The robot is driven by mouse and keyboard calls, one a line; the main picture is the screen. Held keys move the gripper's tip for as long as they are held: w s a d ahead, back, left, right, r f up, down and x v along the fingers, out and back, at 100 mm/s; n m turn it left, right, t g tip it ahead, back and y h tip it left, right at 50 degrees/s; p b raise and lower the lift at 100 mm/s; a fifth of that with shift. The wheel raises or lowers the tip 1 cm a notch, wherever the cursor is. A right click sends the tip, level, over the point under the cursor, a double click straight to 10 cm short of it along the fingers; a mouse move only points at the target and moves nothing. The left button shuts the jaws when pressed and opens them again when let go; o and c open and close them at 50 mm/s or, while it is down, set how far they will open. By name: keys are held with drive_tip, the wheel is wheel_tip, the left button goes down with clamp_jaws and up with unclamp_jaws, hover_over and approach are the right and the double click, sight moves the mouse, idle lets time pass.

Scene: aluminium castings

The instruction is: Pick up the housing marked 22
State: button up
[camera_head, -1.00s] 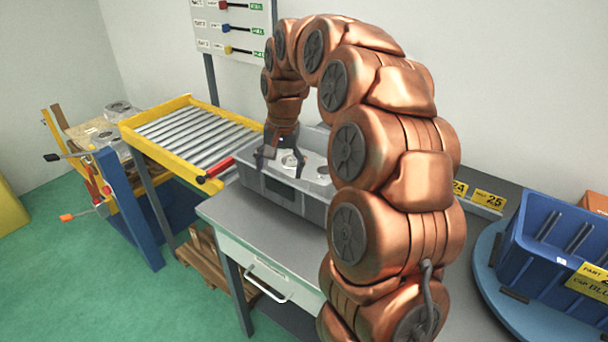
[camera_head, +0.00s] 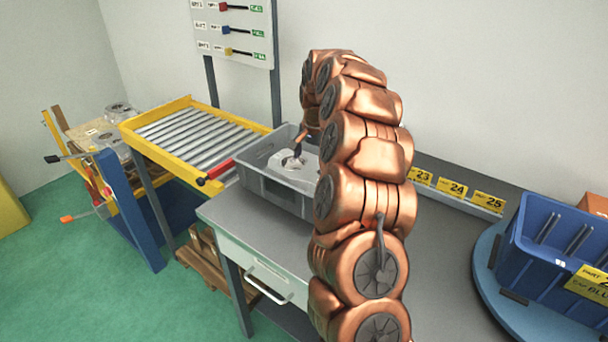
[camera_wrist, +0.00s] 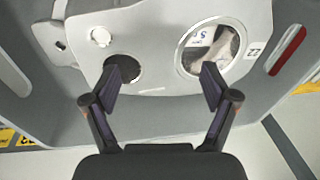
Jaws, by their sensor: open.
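A pale grey cast housing (camera_head: 292,166) lies in the grey bin (camera_head: 284,195) on the workbench. In the wrist view the housing (camera_wrist: 165,80) fills the middle, with a dark round hole at left and a larger ringed bore at right. Contact cannot be told. In the head view my arm hides most of the gripper.
The bin walls (camera_wrist: 297,85) stand close around the housing. A yellow-framed roller conveyor (camera_head: 190,135) with a red bar adjoins the bin at left. Number signs (camera_head: 452,188) line the bench's back. A blue crate (camera_head: 550,240) stands on a round blue stand at right.

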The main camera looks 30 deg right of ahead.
sight(311, 168)
drive_tip(key=f, duration=0.1)
drive_tip(key=f+p, duration=0.1)
drive_tip(key=f, duration=0.1)
drive_tip(key=f+p, duration=0.1)
drive_tip(key=shift+w+d+f, duration=0.15)
drive_tip(key=shift+w+f, duration=0.2)
drive_tip(key=shift+f, duration=0.05)
clamp_jaws()
idle(0.5)
